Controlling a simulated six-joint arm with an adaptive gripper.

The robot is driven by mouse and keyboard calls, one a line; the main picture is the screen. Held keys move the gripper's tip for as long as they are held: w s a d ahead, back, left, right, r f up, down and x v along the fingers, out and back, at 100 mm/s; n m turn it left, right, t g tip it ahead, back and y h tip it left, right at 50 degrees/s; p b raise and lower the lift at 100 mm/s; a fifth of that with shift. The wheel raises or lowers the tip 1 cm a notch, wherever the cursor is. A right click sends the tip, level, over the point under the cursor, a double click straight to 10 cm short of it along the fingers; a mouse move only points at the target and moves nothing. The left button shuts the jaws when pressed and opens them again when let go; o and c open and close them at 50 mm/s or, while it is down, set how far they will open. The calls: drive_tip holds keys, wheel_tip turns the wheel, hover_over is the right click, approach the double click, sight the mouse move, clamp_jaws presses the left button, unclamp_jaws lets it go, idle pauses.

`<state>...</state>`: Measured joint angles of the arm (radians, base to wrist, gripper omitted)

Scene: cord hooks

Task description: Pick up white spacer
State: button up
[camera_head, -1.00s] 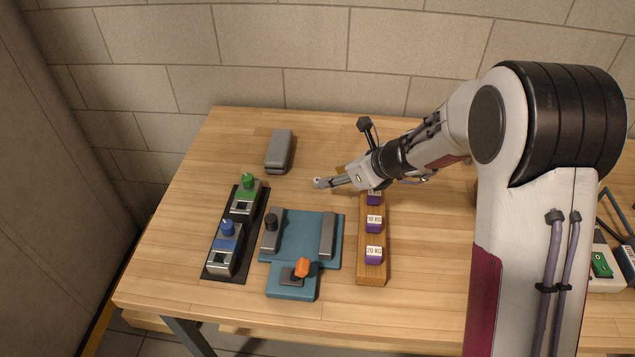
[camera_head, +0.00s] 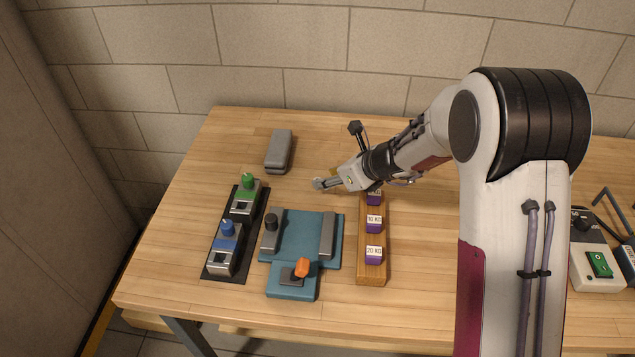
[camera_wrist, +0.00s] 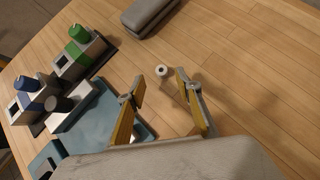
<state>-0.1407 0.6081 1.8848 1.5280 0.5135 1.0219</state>
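The white spacer (camera_wrist: 161,70) is a small ring with a dark hole, standing on the wooden table in the wrist view. It lies just beyond my fingertips, about midway between them sideways. My gripper (camera_wrist: 159,84) is open, with its two yellow-and-grey fingers apart and nothing between them. In the head view my gripper (camera_head: 322,185) hangs low over the table, pointing left, with the small pale spacer (camera_head: 317,183) at its tips. Whether a finger touches it cannot be told there.
A grey stapler-like block (camera_head: 279,152) lies behind. Green (camera_head: 247,195) and blue (camera_head: 226,243) switch units stand on a black strip at left. A teal fixture (camera_head: 302,240) is in front. A wooden rack (camera_head: 371,270) with purple weights is below my wrist.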

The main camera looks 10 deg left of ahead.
drive_tip(key=shift+x, duration=2.35)
drive_tip(key=shift+w, duration=0.1)
drive_tip(key=c, duration=0.9)
